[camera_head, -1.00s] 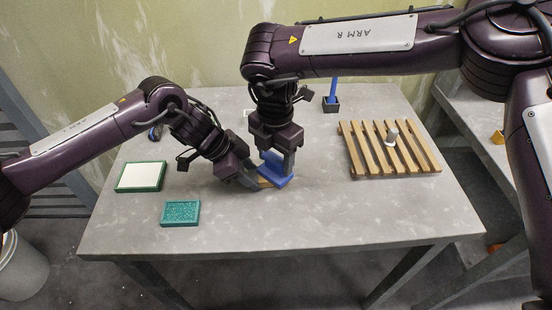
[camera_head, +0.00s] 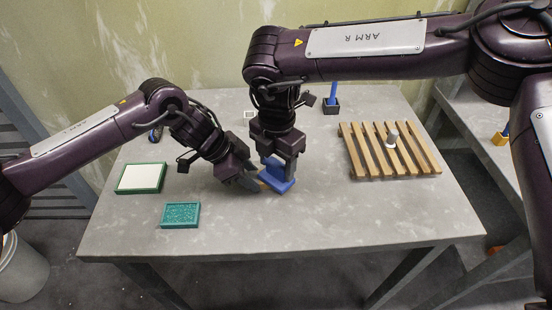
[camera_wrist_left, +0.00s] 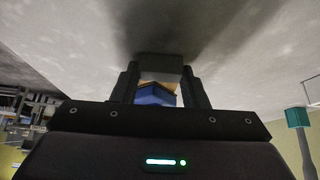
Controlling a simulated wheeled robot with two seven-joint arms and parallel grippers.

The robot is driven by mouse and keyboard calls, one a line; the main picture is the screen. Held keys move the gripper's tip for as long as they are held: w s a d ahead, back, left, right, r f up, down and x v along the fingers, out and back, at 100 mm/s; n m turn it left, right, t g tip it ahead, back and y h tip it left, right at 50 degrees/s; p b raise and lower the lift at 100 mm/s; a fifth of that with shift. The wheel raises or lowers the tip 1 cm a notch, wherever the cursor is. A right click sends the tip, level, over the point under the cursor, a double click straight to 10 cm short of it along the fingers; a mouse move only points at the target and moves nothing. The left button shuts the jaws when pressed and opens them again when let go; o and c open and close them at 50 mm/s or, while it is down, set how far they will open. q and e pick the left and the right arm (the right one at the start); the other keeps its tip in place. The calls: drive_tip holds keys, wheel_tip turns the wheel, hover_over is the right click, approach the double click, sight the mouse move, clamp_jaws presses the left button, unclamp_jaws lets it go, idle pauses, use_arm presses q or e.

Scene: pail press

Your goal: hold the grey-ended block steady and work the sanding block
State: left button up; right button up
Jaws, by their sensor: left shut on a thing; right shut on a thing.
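The blue sanding block (camera_head: 280,184) is in the middle of the table, with my right gripper (camera_head: 281,166) shut on its upper part from above. The grey-ended block (camera_wrist_left: 160,66) shows in the left wrist view. Its grey end is between the fingers of my left gripper (camera_wrist_left: 163,82), with wood colour behind it and the blue sanding block beyond. In the head view my left gripper (camera_head: 254,184) reaches in low from the left and is shut on this block. The grippers and the sanding block hide most of it there.
A wooden slatted rack (camera_head: 372,163) bearing a small grey cylinder (camera_head: 393,133) is at the right. A blue rod in a dark holder (camera_head: 331,106) stands behind. The front of the table is clear.

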drive_tip(key=shift+w+a+f, duration=0.1)
drive_tip(key=shift+w+a, duration=0.05)
drive_tip(key=shift+w, duration=0.9)
use_arm(q)
drive_tip(key=shift+s, duration=0.1)
use_arm(e)
drive_tip(key=shift+s, duration=1)
drive_tip(key=shift+w, duration=0.15)
drive_tip(key=shift+w, duration=0.85)
drive_tip(key=shift+s, duration=0.1)
drive_tip(key=shift+s, duration=0.9)
